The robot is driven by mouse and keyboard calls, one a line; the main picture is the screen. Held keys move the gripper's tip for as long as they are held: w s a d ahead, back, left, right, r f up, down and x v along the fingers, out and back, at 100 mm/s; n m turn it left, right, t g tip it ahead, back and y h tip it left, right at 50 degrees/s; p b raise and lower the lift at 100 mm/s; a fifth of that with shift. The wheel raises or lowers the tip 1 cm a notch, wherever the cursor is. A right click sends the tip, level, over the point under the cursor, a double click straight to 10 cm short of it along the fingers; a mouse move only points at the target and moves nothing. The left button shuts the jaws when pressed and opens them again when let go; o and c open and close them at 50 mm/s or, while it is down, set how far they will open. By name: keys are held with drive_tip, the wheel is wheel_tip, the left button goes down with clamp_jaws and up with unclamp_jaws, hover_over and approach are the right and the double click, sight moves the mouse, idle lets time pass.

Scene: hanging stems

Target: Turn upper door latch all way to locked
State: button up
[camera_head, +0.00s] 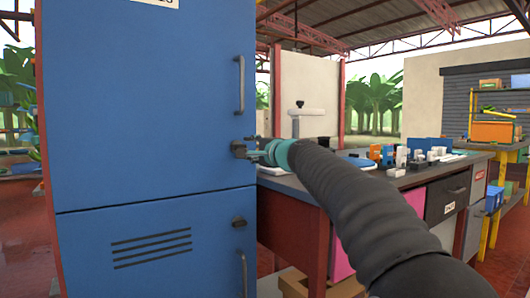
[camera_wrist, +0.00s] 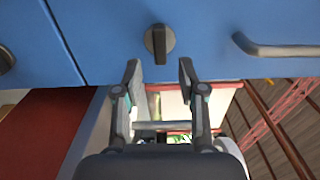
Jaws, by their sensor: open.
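The upper door latch (camera_head: 239,149) is a dark knob near the right edge of the blue upper door (camera_head: 145,100). In the wrist view the latch (camera_wrist: 159,43) shows as a round grey disc with a raised bar pointing down the picture, toward the door edge. My gripper (camera_head: 260,153) is at the right of the latch, close to it. In the wrist view my gripper (camera_wrist: 160,74) is open, its fingertips on either side of the bar's lower end. Nothing is held. I cannot tell whether a finger touches the bar.
The upper door handle (camera_head: 240,84) is above the latch; it also shows in the wrist view (camera_wrist: 280,50). The lower door (camera_head: 75,270) has its own latch (camera_head: 238,222) and handle (camera_head: 243,272). A workbench (camera_head: 420,179) with several small items stands right of the cabinet, under my arm.

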drive_tip(key=v, duration=0.8)
wheel_tip(320, 180, down, 10)
drive_tip(key=s+n+g, duration=0.2)
drive_tip(key=n+g, duration=0.1)
drive_tip(key=s+d+f+n+g+h+p, duration=0.1)
drive_tip(key=s+d+f+n+g+h, duration=0.2)
drive_tip(key=s+f, duration=0.85)
drive_tip(key=s+d+f+n+g+h+p, duration=0.1)
drive_tip(key=s+d+f+h, duration=0.1)
drive_tip(key=s, duration=0.7)
drive_tip(key=s+d+f+n+g+h+p, duration=0.1)
drive_tip(key=s+d+f+n+h+p, duration=0.1)
drive_tip(key=s+d, duration=0.4)
drive_tip(key=s+d+f+n+g+h+p, duration=0.1)
drive_tip(key=s+d+f+n+h+p, duration=0.1)
drive_tip(key=s, duration=1)
wheel_tip(320, 180, down, 3)
drive_tip(key=shift+d+r+h, duration=0.2)
drive_tip(key=shift+d+h, duration=0.3)
drive_tip(key=shift+d, duration=0.7)
